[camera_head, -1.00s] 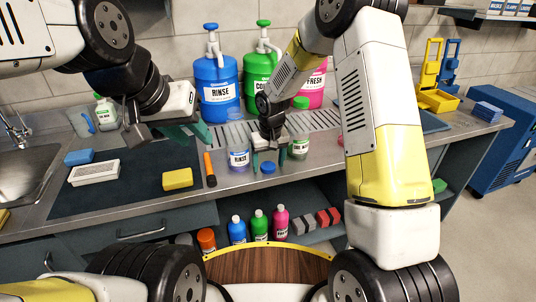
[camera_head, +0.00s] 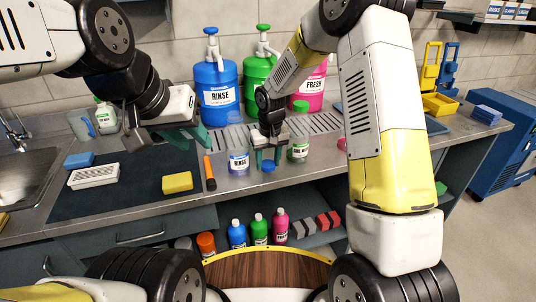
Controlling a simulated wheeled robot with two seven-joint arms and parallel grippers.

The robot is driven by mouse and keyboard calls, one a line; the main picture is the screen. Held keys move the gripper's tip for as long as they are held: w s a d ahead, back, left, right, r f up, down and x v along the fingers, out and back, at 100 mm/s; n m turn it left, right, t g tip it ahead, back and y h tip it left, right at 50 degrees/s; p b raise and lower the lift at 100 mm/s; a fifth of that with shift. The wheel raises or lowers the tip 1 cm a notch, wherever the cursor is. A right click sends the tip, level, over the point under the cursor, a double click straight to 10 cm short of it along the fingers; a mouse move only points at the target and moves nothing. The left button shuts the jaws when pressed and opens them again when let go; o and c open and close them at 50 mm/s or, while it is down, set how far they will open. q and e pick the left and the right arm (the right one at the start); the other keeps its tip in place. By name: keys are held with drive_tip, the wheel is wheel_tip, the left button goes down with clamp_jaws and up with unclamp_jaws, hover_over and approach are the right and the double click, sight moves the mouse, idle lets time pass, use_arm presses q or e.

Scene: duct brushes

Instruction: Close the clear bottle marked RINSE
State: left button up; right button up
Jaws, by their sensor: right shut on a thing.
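The clear bottle marked RINSE (camera_head: 238,162) stands upright on the metal counter, with no cap visible on its top. A blue cap (camera_head: 268,167) is just to its right. My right gripper (camera_head: 268,161) points down and is shut on the blue cap, one teal finger on each side. It is beside the bottle, apart from it. My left gripper (camera_head: 190,137) is left of the bottle, above the dark mat, with its teal fingers apart and nothing seen between them.
A green-capped clear bottle (camera_head: 299,148) stands close right of my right gripper. An orange-handled tool (camera_head: 209,172) lies left of the RINSE bottle. Large blue (camera_head: 218,75), green (camera_head: 256,73) and pink (camera_head: 313,84) jugs stand behind. A yellow sponge (camera_head: 177,182) lies on the dark mat (camera_head: 130,185).

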drive_tip(key=shift+r, duration=0.8)
drive_tip(key=s+r, duration=0.1)
drive_tip(key=s, duration=1.5)
drive_tip(key=shift+d, duration=0.15)
